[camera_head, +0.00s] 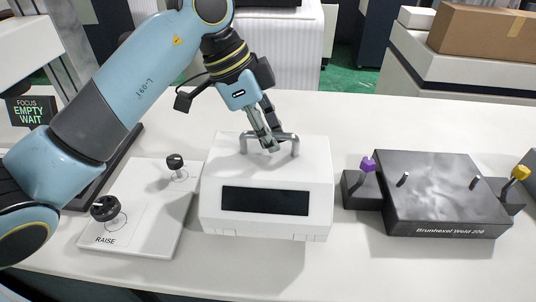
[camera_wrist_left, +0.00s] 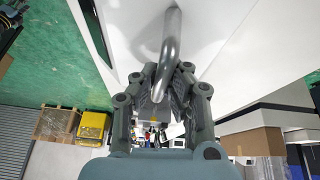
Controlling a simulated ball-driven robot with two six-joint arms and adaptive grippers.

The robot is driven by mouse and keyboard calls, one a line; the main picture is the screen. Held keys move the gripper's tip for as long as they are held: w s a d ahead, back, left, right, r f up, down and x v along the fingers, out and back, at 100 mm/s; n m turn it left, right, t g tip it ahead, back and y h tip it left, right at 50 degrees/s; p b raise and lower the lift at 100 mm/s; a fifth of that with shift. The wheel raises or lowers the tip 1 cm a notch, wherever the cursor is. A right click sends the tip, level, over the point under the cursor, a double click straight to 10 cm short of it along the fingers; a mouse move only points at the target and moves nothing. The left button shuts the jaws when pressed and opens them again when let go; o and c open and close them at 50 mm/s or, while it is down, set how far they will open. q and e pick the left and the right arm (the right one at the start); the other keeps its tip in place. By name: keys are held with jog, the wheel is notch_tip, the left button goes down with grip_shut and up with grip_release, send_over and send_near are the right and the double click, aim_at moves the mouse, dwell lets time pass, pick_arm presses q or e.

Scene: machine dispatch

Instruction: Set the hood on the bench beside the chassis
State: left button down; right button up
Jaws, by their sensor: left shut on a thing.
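The white hood (camera_head: 318,185) is a box with a dark window in its front and a bent metal handle (camera_head: 290,138) on top. It stands level in the middle of the bench (camera_head: 300,268); whether it rests on something or hangs slightly above is not clear. My left gripper (camera_head: 268,143) comes down from above and is shut on the handle. In the left wrist view the fingers (camera_wrist_left: 160,88) close around the handle bar (camera_wrist_left: 172,38). My right gripper is out of view.
A dark grey unit marked Brunhexel Weld (camera_head: 440,200) stands right of the hood, with a purple knob (camera_head: 367,164) and a yellow knob (camera_head: 520,172). A white RAISE panel (camera_head: 150,225) with black knobs lies left. A sign (camera_head: 32,110) reads EMPTY WAIT. The bench front is clear.

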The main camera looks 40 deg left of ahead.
aim_at(270, 154)
pick_arm(q)
notch_tip(270, 154, down, 4)
jog(key=shift+d+r, duration=0.1)
jog(key=shift+r, duration=0.05)
jog(key=shift+f, duration=0.2)
jog(key=c, duration=1.5)
grip_release()
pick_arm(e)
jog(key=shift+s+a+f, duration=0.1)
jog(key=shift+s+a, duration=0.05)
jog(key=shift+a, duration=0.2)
pick_arm(q)
jog(key=shift+r, duration=0.1)
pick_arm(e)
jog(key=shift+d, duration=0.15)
